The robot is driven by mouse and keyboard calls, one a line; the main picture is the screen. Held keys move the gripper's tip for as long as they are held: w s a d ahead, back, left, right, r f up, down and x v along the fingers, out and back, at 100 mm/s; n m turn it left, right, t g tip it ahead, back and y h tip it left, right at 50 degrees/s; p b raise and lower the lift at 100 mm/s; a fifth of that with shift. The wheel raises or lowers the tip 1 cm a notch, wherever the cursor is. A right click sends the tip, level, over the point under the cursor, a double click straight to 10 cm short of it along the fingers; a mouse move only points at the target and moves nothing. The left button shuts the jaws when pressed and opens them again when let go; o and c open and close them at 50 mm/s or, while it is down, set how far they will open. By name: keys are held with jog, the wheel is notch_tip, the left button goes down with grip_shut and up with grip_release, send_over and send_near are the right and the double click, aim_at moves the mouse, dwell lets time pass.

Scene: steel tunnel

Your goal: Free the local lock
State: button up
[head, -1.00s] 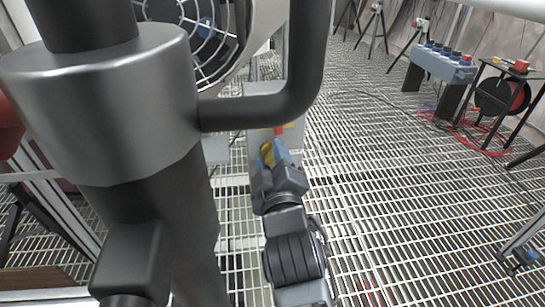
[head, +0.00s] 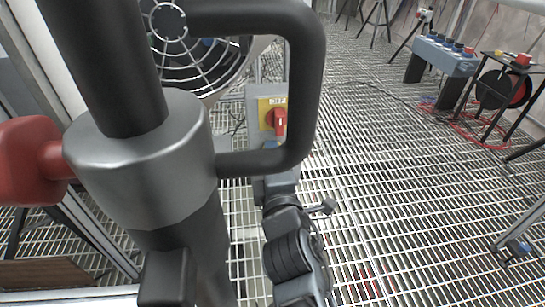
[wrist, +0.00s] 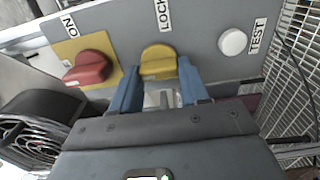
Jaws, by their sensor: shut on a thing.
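The local lock is a yellow knob (wrist: 158,58) below the "LOCK" label on a grey panel (wrist: 200,40) in the wrist view. My gripper (wrist: 161,82) has its two blue fingers on either side of the knob's lower part and is shut on it. A red switch on a yellow plate (wrist: 90,66) sits left of the knob, and a white button (wrist: 233,42) by the "TEST" label sits right.
A caged fan (head: 180,55) stands close left of the box, and its grille (wrist: 35,140) shows at lower left in the wrist view. A blue-grey control box (head: 443,53) and a cable reel (head: 500,88) stand at the right. The grating floor between is mostly clear.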

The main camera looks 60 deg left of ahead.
jog(key=shift+f, duration=0.1)
dwell(0.3)
jog(key=o, duration=1.1)
jog(key=shift+c, duration=0.2)
jog(key=shift+s+d, duration=0.1)
jog(key=p+v, duration=0.3)
jog(key=v, duration=0.4)
jog(key=shift+d, duration=0.25)
jog(key=shift+s, duration=0.15)
